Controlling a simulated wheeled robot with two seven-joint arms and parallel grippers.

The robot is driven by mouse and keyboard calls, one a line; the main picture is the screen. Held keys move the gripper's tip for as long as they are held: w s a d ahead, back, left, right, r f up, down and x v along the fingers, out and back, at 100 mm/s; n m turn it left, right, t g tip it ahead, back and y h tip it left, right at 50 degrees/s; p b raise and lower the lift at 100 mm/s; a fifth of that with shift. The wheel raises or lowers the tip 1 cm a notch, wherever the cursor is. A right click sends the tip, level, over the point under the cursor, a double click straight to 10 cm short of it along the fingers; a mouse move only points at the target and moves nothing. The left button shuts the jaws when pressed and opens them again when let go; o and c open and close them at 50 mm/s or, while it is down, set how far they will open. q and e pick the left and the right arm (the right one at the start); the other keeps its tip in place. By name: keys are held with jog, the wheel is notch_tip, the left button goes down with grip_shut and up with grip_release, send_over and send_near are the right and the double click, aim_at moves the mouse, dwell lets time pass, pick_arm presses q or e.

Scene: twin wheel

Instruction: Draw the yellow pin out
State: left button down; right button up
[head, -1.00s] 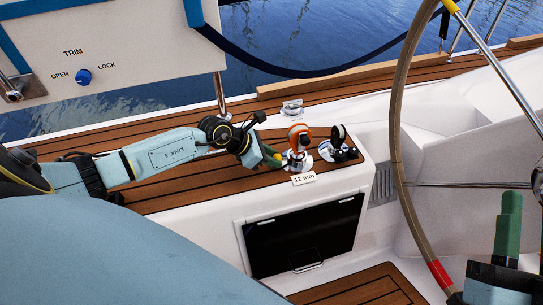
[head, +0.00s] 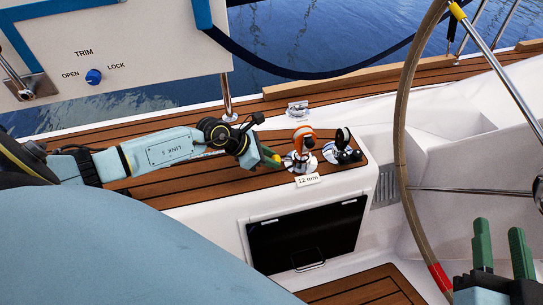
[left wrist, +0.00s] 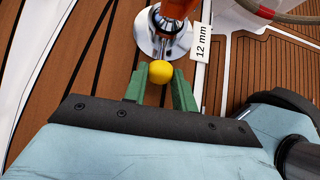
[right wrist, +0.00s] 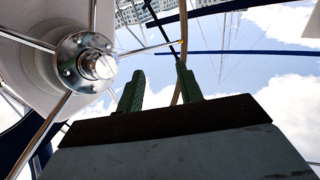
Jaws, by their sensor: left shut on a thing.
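The yellow pin shows as a round yellow knob (left wrist: 160,72) at the foot of an orange-handled fitting (left wrist: 176,9) in the left wrist view. The fitting stands upright on a round chrome base (head: 300,163) on the teak side deck. My left gripper (left wrist: 159,88) is shut on the yellow pin, with a green finger on either side of the knob. In the head view the left gripper (head: 270,157) reaches the fitting from the left. The pin's shaft is hidden. My right gripper (head: 502,252) is open and empty at the lower right.
A black-handled fitting (head: 341,147) stands just right of the orange one. A "12 mm" label (head: 307,180) lies in front. The steering wheel (head: 401,120) rises at the right, and a dark locker hatch (head: 306,237) is below.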

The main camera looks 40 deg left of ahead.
pick_arm(q)
jog(key=shift+a, duration=0.15)
jog(key=c, duration=1.1)
grip_release()
jog(key=shift+s, duration=0.15)
jog(key=shift+r, duration=0.1)
pick_arm(e)
jog(key=shift+s+r, duration=0.1)
pick_arm(q)
jog(key=p+v, duration=0.2)
jog(key=v, duration=0.4)
jog(key=shift+r+p, duration=0.1)
jog(key=shift+p, duration=0.3)
jog(key=shift+p+v, duration=1.4)
jog(key=shift+v, duration=2.2)
pick_arm(e)
jog(key=s+d+f+g+h, duration=0.2)
jog(key=s+d+f+g, duration=0.1)
jog(key=s+f+g, duration=0.3)
jog(key=s+d+f+g+h, duration=0.2)
jog(key=s+d+f+g, duration=0.2)
jog(key=s+f+g, duration=0.3)
jog(key=shift+s+d+f+m+g+h, duration=0.3)
jog(key=shift+f+g, duration=0.6)
jog(key=shift+f, duration=0.7)
pick_arm(q)
jog(key=shift+s, duration=0.1)
pick_arm(e)
jog(key=shift+a, duration=0.1)
jog(key=shift+r, duration=0.1)
